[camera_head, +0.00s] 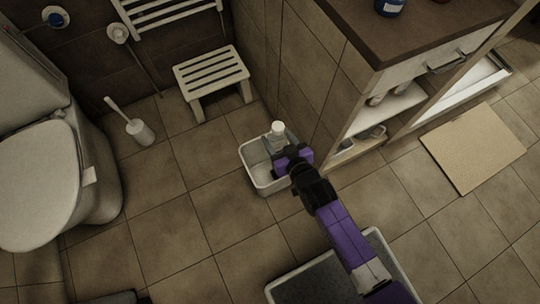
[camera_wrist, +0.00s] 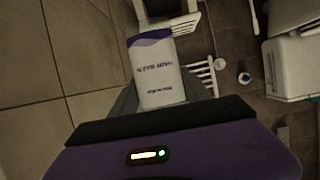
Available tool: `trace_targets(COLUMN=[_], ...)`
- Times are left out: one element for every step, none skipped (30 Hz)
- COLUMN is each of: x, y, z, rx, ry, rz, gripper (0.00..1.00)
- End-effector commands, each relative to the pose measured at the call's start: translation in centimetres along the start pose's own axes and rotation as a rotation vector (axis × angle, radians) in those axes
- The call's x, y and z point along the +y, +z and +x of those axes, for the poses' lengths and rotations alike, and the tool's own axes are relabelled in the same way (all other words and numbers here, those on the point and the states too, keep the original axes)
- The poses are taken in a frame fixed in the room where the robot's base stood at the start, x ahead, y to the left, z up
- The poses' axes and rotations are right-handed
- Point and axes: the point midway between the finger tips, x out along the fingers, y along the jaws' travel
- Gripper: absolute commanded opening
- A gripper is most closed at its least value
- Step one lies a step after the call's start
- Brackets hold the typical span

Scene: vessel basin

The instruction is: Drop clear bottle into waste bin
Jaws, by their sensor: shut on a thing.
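The clear bottle (camera_head: 278,131) has a pale cap and stands roughly upright in my gripper (camera_head: 284,155). In the wrist view, its white label (camera_wrist: 157,70) with purple print faces me between the grey fingers (camera_wrist: 162,98). My gripper is shut on the bottle. The waste bin (camera_head: 262,185) is a small, open, pale grey container on the floor against the tiled wall of the counter. In the head view, the bottle and gripper overlap the bin's opening. The gripper hides part of the bin's right side, and I cannot tell the exact height of the bottle above it.
The tiled counter wall (camera_head: 300,85) rises close behind the bin. A slatted white stool (camera_head: 211,72), a toilet brush (camera_head: 138,130) and a toilet (camera_head: 45,180) are to the left. A beige mat (camera_head: 472,148) lies right. The floor left of the bin is clear.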

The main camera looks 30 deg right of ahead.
Motion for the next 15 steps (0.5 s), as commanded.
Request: trace_targets(x=[0.1, 0.1, 0.1, 0.1, 0.1, 0.2, 0.2, 0.2, 0.3, 0.4, 0.4, 0.4, 0.5, 0.6, 0.6], y=[2.4, 3.0, 3.8, 4.4, 5.1, 6.0, 6.5, 7.1, 8.0, 8.6, 9.2, 9.9, 10.4, 10.9, 11.5], z=[1.5, 2.0, 2.7, 3.3, 3.8, 4.5, 5.0, 5.5, 6.2, 6.8, 7.2, 7.9, 8.4, 8.8, 9.3], rx=[0.001, 0.001, 0.002, 0.002, 0.001, 0.001, 0.002, 0.003, 0.003, 0.002, 0.002, 0.003, 0.003, 0.003, 0.003], ry=[0.003, 0.005, 0.007, 0.007, 0.008, 0.011, 0.012, 0.013, 0.015, 0.017, 0.018, 0.019, 0.021, 0.022, 0.024], rz=[0.001, 0.002, 0.002, 0.003, 0.003, 0.003, 0.003, 0.002, 0.002, 0.002, 0.002, 0.002, 0.002, 0.002, 0.001], gripper=[0.17, 0.17, 0.17, 0.17, 0.17, 0.17, 0.17, 0.17, 0.17, 0.17, 0.17, 0.17, 0.17, 0.17, 0.17])
